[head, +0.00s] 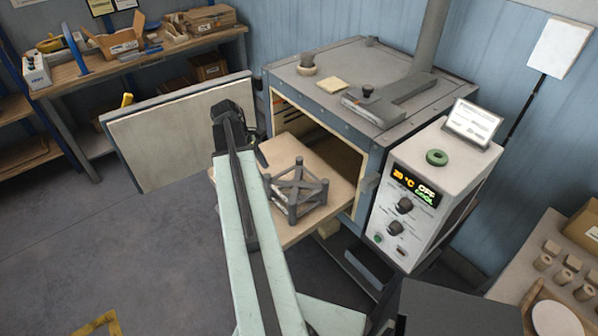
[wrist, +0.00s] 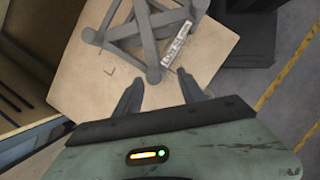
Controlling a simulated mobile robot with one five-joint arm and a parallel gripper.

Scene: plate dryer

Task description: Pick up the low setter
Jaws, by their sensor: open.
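The low setter, a grey frame with crossed bars and short corner posts, stands on a pale board in front of the open dryer in the head view (head: 297,190). In the wrist view the setter (wrist: 150,38) is at the top, partly cut off by the frame edge, with a small printed label beside it. My gripper (wrist: 160,74) is open, with its two dark fingers apart and pointing toward the setter's near corner. No part of the setter is clearly clamped between them. In the head view my arm passes just left of the setter, and its fingertips are hard to make out.
The pale board (head: 245,190) extends from the dryer (head: 330,120), whose door (head: 185,130) is swung open to the left. The control box (head: 425,190) is close on the right. A table with small cylinders (head: 525,285) is at lower right. A workbench (head: 95,70) stands behind.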

